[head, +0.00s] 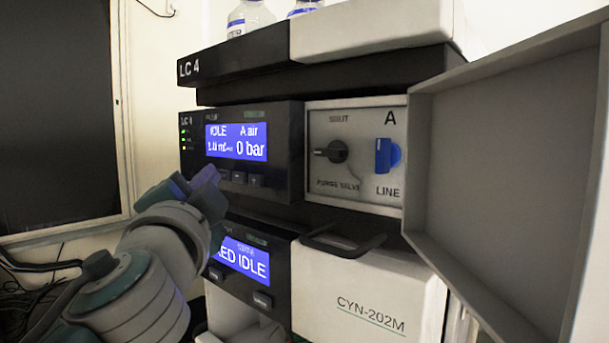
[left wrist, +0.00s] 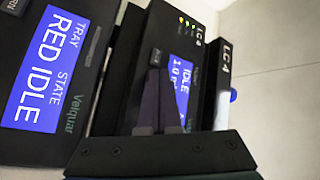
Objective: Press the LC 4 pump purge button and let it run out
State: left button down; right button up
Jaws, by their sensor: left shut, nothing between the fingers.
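The LC 4 pump module (head: 285,150) has a blue display (head: 236,142) reading IDLE, A air and 0 bar. A row of small dark buttons (head: 239,178) sits below the display; the labels are too small to read, and the left end is close to my gripper. My left gripper (head: 208,175) is shut and empty, just in front of the pump panel's lower left. In the left wrist view its fingers (left wrist: 158,72) overlap the pump display (left wrist: 181,72); contact with a button cannot be told. The black purge valve knob (head: 336,151) points left. My right gripper is not in view.
A blue LINE knob (head: 386,155) sits beside the purge valve. An open grey door (head: 505,180) stands at the right. The lower module's display (head: 243,258) reads RED IDLE in the left wrist view (left wrist: 45,72). Bottles (head: 250,17) stand on top.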

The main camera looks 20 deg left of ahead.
pick_arm(q)
jog(key=shift+w+d, duration=0.1)
jog(key=shift+w, duration=0.1)
jog(key=shift+s, duration=0.1)
dwell(0.4)
jog(key=shift+s+a, duration=0.3)
jog(key=shift+s, duration=0.35)
jog(key=shift+s, duration=0.1)
jog(key=s, duration=0.1)
jog(key=s+a, duration=0.1)
jog(key=s, duration=0.1)
jog(key=s+a, duration=0.1)
jog(key=shift+s+p, duration=0.25)
jog(key=shift+p, duration=0.05)
dwell(0.5)
